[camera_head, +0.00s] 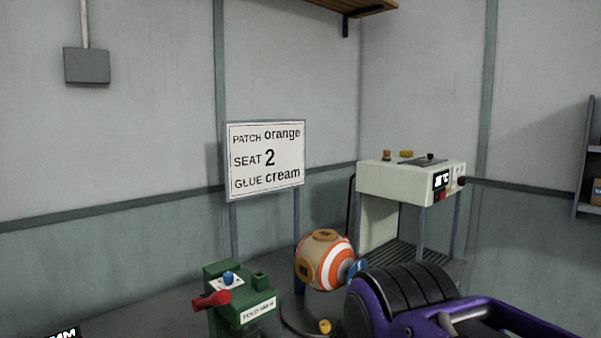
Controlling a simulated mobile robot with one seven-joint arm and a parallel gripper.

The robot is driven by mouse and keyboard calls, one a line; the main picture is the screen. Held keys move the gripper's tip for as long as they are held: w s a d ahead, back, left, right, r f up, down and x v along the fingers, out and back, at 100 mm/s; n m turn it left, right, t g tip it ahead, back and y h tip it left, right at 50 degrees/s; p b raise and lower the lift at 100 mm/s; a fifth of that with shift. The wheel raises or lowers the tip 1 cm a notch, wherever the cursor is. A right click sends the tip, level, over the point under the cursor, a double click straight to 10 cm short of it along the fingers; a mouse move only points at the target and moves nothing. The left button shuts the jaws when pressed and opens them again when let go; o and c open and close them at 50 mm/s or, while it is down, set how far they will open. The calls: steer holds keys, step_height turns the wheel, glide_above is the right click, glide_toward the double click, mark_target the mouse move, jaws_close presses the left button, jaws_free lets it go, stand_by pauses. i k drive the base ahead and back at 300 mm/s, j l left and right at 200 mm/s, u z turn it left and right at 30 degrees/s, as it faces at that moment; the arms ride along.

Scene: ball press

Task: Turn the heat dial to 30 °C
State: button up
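The press machine (385,182) is a pale cream box on grey legs, standing near the corner of the room. A small dark display (441,180) with white characters is on its front; the reading is too small to tell, though it seems to end in °C. A round dark dial (461,182) with a pale mark sits right of the display, at the box's right edge; I take it for the heat dial. Its setting is too small to read. My gripper does not show in this view, and nothing is seen touching the dial.
A striped orange and white ball (326,262) stands left of the press. A green device (240,300) with a red handle is at the lower middle. A purple part with black ridges (400,300) fills the lower right foreground.

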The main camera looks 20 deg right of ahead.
mark_target(461, 182)
steer(key=z, duration=1.35)
